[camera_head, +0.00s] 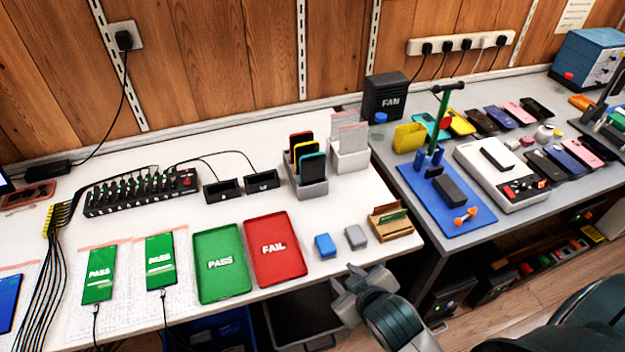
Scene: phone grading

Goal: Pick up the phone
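Several phones are in view. Two with green PASS screens lie on white mats at the front left, one (98,274) left of the other (160,262), each with a cable at its lower end. A blue phone (8,302) is cut by the left edge. Red, yellow and teal phones (312,169) stand in a grey rack (306,188). More phones lie on the right bench, including a black one (546,164). My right gripper (345,295) is at the table's front edge, apart from the phones; its finger gap is unclear. My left gripper is out of view.
A green PASS tray (221,285) and red FAIL tray (274,271) lie at the front middle. Beside them are a blue block (325,246), a grey block (356,237) and a wooden holder (391,224). A cabled hub (141,193) lies behind. A chair (590,315) stands front right.

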